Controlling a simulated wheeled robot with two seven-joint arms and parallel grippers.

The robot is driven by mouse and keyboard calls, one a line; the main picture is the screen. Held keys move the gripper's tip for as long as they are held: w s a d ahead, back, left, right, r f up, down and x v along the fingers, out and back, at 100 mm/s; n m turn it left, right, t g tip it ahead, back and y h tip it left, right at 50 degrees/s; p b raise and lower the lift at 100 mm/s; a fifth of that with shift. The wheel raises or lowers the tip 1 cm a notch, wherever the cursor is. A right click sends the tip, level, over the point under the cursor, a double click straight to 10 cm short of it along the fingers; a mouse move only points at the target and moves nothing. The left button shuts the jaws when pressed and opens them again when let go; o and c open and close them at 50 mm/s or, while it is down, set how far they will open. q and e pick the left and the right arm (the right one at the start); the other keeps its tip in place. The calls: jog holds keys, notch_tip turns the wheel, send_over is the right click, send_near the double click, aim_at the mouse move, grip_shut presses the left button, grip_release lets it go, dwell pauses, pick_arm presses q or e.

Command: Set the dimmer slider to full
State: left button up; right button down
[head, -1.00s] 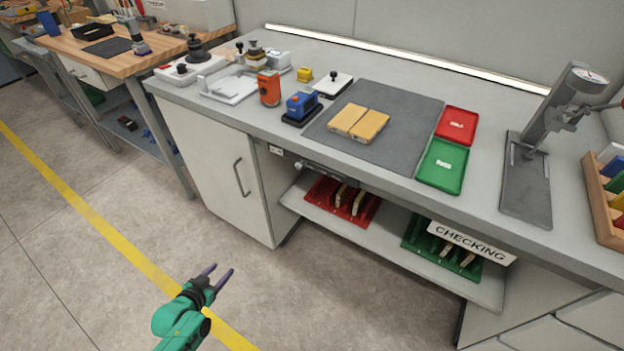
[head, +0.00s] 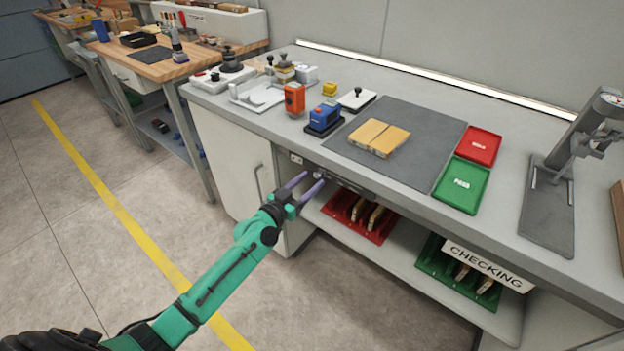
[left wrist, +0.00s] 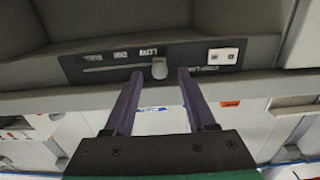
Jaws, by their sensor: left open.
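The lettering above the slot appears upside down and is hard to read. In the head view the panel (head: 346,181) is under the bench's front edge, with the knob (head: 318,174) near its left end. My left gripper (head: 306,184) is open in front of the panel. In the left wrist view its purple fingers (left wrist: 160,76) stand either side of the knob; I cannot tell whether either touches it. My right gripper is not in view.
A white switch plate (left wrist: 223,56) is right of the knob in the left wrist view. The bench overhangs the panel. Below are a red tray (head: 346,222) and a green tray (head: 445,270) on a shelf. The floor in front is clear.

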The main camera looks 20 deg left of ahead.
pick_arm(q)
jog(key=shift+w+d, duration=0.25)
jog(key=shift+w, duration=0.4)
grip_shut()
dwell(0.9)
